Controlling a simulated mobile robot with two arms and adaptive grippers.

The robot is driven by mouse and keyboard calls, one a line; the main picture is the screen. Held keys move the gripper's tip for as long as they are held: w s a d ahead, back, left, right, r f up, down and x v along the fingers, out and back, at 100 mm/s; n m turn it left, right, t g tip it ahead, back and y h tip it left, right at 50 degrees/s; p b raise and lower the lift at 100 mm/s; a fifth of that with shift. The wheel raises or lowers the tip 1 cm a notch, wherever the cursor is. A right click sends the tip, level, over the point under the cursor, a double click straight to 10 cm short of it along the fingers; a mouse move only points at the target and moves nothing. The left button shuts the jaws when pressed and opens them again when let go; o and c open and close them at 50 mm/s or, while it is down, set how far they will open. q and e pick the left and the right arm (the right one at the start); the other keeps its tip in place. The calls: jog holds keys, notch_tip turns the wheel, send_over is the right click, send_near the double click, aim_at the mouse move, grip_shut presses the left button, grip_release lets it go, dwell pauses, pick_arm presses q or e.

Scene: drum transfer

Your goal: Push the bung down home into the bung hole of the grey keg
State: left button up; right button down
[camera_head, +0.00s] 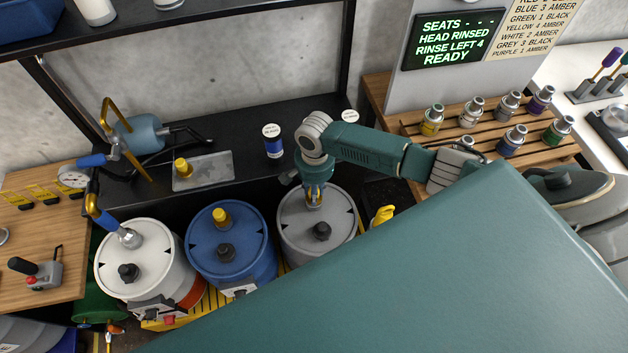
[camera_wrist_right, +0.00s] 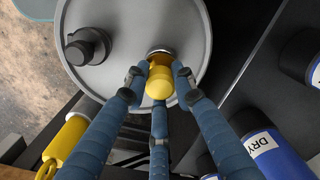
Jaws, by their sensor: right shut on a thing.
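The grey keg (camera_head: 292,225) stands at the right end of the row of kegs, and its lid also shows in the right wrist view (camera_wrist_right: 120,65). My right gripper (camera_head: 315,197) points down over the far part of this lid. In the right wrist view its blue fingers (camera_wrist_right: 160,88) are closed around the yellow bung (camera_wrist_right: 158,83). The bung is at the metal-rimmed bung hole (camera_wrist_right: 160,53). The fingers hide part of the hole, so I cannot tell how deep the bung sits. My left gripper is not in view.
A black cap (camera_head: 322,231) stands on the grey lid. The blue keg (camera_head: 205,245) with a yellow bung (camera_head: 221,217) and the white keg (camera_head: 150,245) stand to the left. A blue-labelled jar (camera_head: 273,146) stands on the black shelf behind.

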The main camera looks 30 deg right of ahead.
jog(key=shift+f, duration=0.25)
jog(key=shift+f, duration=0.35)
jog(key=shift+s+f, duration=0.1)
jog(key=shift+f, duration=0.05)
jog(key=c, duration=1.4)
grip_release()
jog(key=shift+o, duration=0.2)
notch_tip(320, 180, up, 12)
jog(key=shift+f, duration=0.1)
